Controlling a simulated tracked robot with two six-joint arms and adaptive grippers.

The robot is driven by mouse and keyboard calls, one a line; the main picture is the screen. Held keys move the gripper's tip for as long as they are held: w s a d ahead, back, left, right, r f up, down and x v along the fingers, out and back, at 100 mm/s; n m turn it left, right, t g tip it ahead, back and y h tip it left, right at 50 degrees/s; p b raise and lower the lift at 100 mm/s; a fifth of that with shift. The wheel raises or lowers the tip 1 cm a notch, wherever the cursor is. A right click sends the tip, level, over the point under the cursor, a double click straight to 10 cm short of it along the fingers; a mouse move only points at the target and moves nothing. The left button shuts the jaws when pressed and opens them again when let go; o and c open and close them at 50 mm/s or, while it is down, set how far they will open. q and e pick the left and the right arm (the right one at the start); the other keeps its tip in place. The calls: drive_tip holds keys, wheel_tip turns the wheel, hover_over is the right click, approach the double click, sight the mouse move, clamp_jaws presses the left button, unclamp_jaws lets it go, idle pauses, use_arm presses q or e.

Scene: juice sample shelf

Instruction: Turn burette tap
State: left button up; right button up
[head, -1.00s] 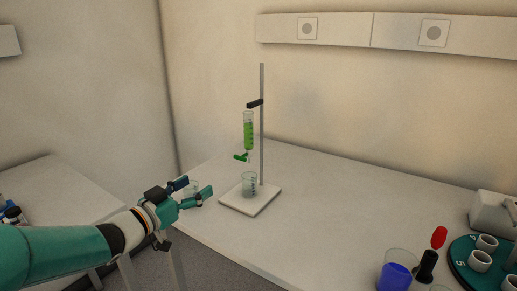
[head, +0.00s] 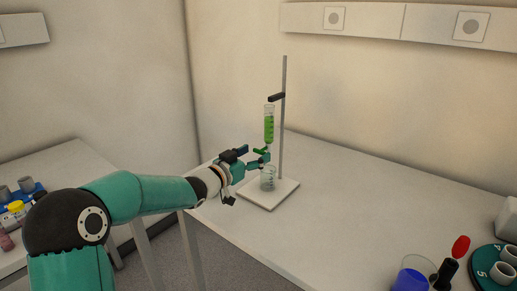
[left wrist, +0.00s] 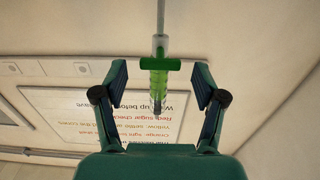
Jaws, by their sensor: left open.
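The burette (head: 269,128) holds green liquid and hangs upright from a clamp on a metal stand. Its green tap (head: 260,150) sits at the lower end. My left gripper (head: 256,157) is at tap height, close to the tap and partly overlapping it in the head view. In the left wrist view the gripper (left wrist: 159,80) is open, with one finger on each side of the green tap (left wrist: 146,64). Gaps show between the fingers and the tap there, and nothing is gripped. A glass beaker (head: 268,183) stands below the burette. My right gripper is not in view.
The stand's white base (head: 284,196) rests on the white bench (head: 350,220). A container of blue liquid (head: 411,280), a red-topped item (head: 461,246) and a green round tray (head: 482,262) are at front right. The bench's middle is clear.

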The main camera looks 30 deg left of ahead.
sight(263, 150)
use_arm(q)
drive_tip(key=shift+w+d, duration=0.1)
drive_tip(key=shift+w, duration=1.3)
drive_tip(key=shift+c, duration=0.2)
drive_tip(key=c, duration=1.1)
drive_tip(key=m+b, duration=0.1)
drive_tip(key=b, duration=0.1)
drive_tip(key=m+b, duration=0.1)
drive_tip(key=m, duration=0.1)
drive_tip(key=shift+f+m+b, duration=0.25)
drive_tip(key=shift+m+b, duration=0.05)
drive_tip(key=shift+b, duration=0.05)
drive_tip(key=shift+d+r+m+b, duration=0.15)
drive_tip(key=shift+m+b, duration=0.15)
drive_tip(key=shift+m, duration=0.4)
drive_tip(key=o, duration=1.1)
drive_tip(key=shift+o, duration=0.2)
drive_tip(key=shift+r, duration=0.1)
